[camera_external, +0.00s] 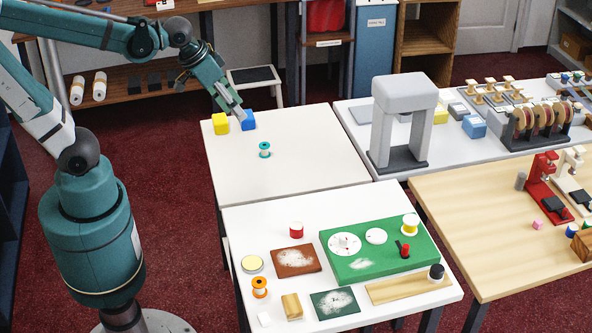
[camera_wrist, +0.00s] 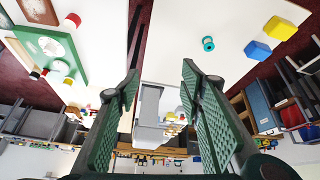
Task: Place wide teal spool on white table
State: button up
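The teal spool (camera_external: 264,149), with teal flanges and a pale core, stands upright on the off-white back table (camera_external: 310,170). It also shows in the wrist view (camera_wrist: 208,43), beyond and above the right finger. A white table (camera_external: 240,225) stands just in front, with several objects on it. My gripper (camera_external: 241,116) appears beside the blue cube in the external view, up and left of the spool; its exact height is unclear. In the wrist view my gripper (camera_wrist: 159,75) has its two green padded fingers wide apart, with nothing held between them.
A yellow cube (camera_external: 220,124) and a blue cube (camera_external: 248,121) sit at the back table's far left. A grey arch-shaped stand (camera_external: 421,125) is to the right. The front table holds a green board (camera_external: 345,265), a red spool (camera_external: 296,230) and an orange spool (camera_external: 259,287).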

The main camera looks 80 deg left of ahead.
jog(key=s+d+r+m+t, duration=0.1)
jog(key=s+d+r+m, duration=0.1)
jog(key=s+d, duration=0.2)
jog(key=shift+s+d+t+h, duration=0.3)
jog(key=shift+s+d, duration=0.1)
jog(key=shift+s, duration=0.45)
jog(key=shift+o, duration=0.5)
jog(key=shift+w+a, duration=0.1)
jog(key=n+g+b, duration=0.3)
jog(key=n+g, duration=0.4)
jog(key=n, duration=1.2)
send_over(264, 145)
jog(key=f, duration=2.3)
jog(key=shift+d, duration=0.2)
jog(key=shift+a+f, duration=0.3)
jog(key=shift+f, duration=0.15)
